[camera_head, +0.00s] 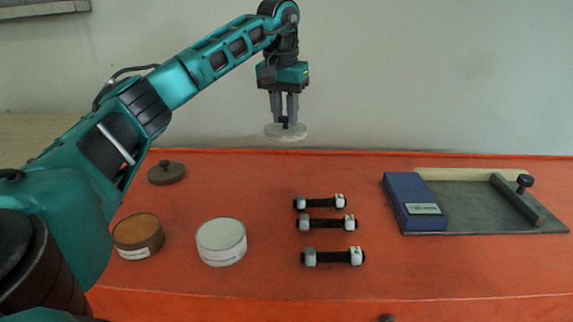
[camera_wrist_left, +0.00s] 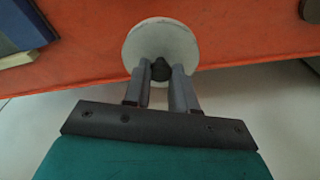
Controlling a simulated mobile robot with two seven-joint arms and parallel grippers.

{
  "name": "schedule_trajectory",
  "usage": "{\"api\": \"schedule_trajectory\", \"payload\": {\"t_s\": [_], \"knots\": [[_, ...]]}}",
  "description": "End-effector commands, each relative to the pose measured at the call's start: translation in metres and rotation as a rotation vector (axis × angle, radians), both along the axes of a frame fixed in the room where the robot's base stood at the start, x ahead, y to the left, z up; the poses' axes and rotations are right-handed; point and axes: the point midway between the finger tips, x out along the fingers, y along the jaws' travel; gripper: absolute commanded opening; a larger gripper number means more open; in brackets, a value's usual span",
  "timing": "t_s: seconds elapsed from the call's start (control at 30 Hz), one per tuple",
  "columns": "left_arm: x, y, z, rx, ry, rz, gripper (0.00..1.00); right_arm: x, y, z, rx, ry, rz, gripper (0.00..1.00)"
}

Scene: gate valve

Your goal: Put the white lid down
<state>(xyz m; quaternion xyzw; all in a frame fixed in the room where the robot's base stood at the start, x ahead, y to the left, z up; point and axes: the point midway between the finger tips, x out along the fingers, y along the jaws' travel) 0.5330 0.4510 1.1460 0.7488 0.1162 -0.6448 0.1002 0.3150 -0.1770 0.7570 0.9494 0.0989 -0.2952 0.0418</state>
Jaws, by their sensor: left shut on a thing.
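The white lid (camera_head: 286,133) is a round pale disc with a dark knob on top. My left gripper (camera_head: 285,121) is shut on the lid's knob and holds it in the air at the far edge of the orange table (camera_head: 430,265). In the left wrist view the lid (camera_wrist_left: 140,38) hangs past the fingertips of the gripper (camera_wrist_left: 160,70), over the table edge and floor. A white round container (camera_head: 221,241) stands on the table, its top pale. My right gripper is not in view.
A brown container (camera_head: 138,236) stands left of the white one, and a dark brown lid (camera_head: 166,173) lies behind it. Several bolts with nuts (camera_head: 327,223) lie mid-table. A blue block (camera_head: 411,202) sits on a grey plate (camera_head: 470,204) at right. The front right table is clear.

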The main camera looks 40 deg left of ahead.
Motion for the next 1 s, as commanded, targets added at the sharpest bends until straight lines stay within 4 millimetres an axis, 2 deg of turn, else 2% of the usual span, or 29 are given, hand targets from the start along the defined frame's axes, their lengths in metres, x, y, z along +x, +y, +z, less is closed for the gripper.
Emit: {"api": "schedule_trajectory", "payload": {"t_s": [0.03, 0.1, 0.23, 0.47, 0.73, 1.0], "knots": [[-0.001, 0.001, -0.017, 0.000, 0.005, 0.000, 0.00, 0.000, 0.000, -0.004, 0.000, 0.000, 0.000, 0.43], [-0.001, 0.000, -0.034, 0.001, 0.004, -0.001, 0.00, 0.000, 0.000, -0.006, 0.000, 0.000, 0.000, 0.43], [-0.001, 0.000, -0.059, 0.001, 0.003, 0.000, 0.00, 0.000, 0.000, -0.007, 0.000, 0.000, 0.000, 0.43], [0.000, 0.000, -0.076, 0.000, 0.000, 0.000, 0.00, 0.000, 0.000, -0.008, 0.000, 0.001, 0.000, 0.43], [-0.001, 0.000, -0.112, 0.000, 0.002, 0.000, 0.00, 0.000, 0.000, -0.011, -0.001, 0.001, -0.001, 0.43], [0.000, 0.000, -0.114, 0.000, -0.001, 0.000, 0.00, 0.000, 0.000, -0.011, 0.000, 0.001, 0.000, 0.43]]}}
